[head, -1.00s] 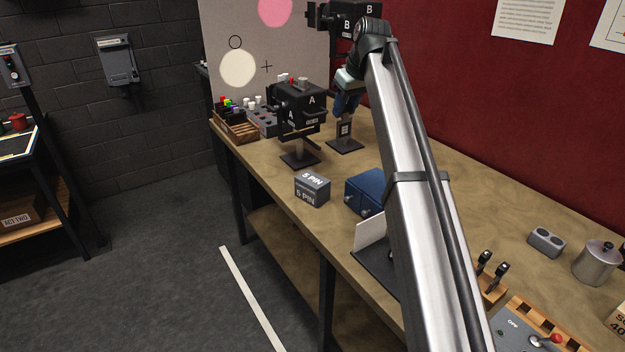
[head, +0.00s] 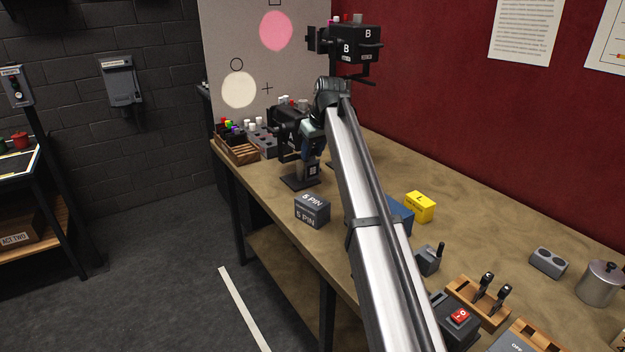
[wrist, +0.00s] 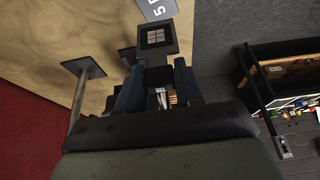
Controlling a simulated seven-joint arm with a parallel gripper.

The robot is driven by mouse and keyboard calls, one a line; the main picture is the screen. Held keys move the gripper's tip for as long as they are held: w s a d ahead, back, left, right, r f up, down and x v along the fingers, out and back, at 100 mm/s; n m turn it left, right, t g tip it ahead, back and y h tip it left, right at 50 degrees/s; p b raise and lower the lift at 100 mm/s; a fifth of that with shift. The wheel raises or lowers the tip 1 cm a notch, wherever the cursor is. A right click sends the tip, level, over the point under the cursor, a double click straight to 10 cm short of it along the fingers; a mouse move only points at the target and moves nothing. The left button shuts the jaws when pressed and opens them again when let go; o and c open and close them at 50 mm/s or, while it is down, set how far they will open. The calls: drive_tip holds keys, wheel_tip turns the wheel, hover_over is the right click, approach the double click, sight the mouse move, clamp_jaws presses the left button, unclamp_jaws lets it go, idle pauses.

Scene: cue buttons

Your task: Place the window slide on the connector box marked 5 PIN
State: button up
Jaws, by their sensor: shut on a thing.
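My gripper (head: 310,152) is shut on the window slide (head: 313,170), a small dark plate with a pale window-pane mark. In the wrist view the slide (wrist: 155,38) sticks out beyond the two blue fingers of my gripper (wrist: 157,78). The connector box marked 5 PIN (head: 312,212) is a grey block on the bench, below the slide in the head view and apart from it. Part of its top also shows at the upper edge of the wrist view (wrist: 155,8).
Black lamp A (head: 284,117) on its stand is close behind my gripper, partly covered by it. Lamp B (head: 357,45) stands farther back. A blue box (head: 401,216) and a yellow block (head: 420,206) lie right of my arm. The bench's front edge runs just left of the connector box.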

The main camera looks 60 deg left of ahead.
sight(313, 171)
drive_tip(key=shift+f, duration=3.65)
drive_tip(key=shift+f, duration=0.1)
drive_tip(key=o, duration=1.1)
drive_tip(key=shift+c, duration=0.2)
drive_tip(key=v, duration=1.2)
